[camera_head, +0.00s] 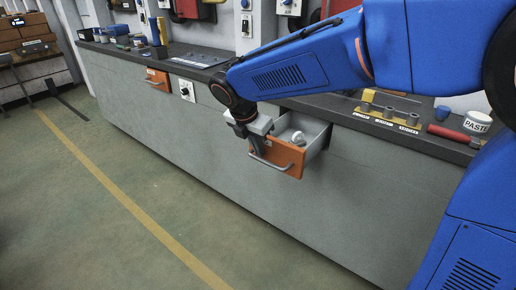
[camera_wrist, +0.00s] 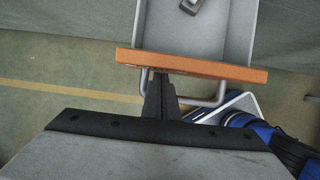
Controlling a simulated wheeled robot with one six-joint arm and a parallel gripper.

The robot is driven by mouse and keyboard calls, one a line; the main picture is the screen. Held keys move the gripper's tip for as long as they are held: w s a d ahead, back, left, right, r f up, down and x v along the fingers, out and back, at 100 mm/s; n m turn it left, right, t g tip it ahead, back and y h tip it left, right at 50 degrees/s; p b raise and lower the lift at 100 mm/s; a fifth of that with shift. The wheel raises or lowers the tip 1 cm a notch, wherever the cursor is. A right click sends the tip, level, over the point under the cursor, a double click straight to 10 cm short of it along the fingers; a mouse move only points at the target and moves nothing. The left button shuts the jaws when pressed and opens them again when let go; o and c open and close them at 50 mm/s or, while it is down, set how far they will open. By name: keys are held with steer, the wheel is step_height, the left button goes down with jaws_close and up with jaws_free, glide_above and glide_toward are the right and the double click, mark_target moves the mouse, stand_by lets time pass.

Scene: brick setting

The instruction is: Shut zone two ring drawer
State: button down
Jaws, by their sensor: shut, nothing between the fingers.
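An orange-fronted drawer (camera_head: 283,158) stands pulled out of the grey workbench, with a light inner tray and a small pale object (camera_head: 297,138) inside. Its orange front (camera_wrist: 190,66) crosses the wrist view, with a grey bar handle (camera_wrist: 207,101) on the near side. My gripper (camera_head: 256,149) is at the drawer front, near the handle's left part. In the wrist view my gripper (camera_wrist: 160,82) is shut, its fingers together at the orange front within the handle's span. I cannot tell whether they touch the front.
Another orange-fronted drawer (camera_head: 158,79) sits further left in the bench, beside a white switch panel (camera_head: 186,90). The worktop holds a labelled rack (camera_head: 388,117), a red-handled tool (camera_head: 453,134) and a paste tub (camera_head: 477,122). The green floor (camera_head: 110,190) before the bench is clear.

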glide_above(288, 139)
steer(key=shift+s+a, duration=0.15)
steer(key=shift+s, duration=0.15)
steer(key=shift+w+d+r, duration=0.1)
steer(key=shift+w+d, duration=0.1)
steer(key=shift+w, duration=0.1)
steer(key=shift+w+r, duration=0.1)
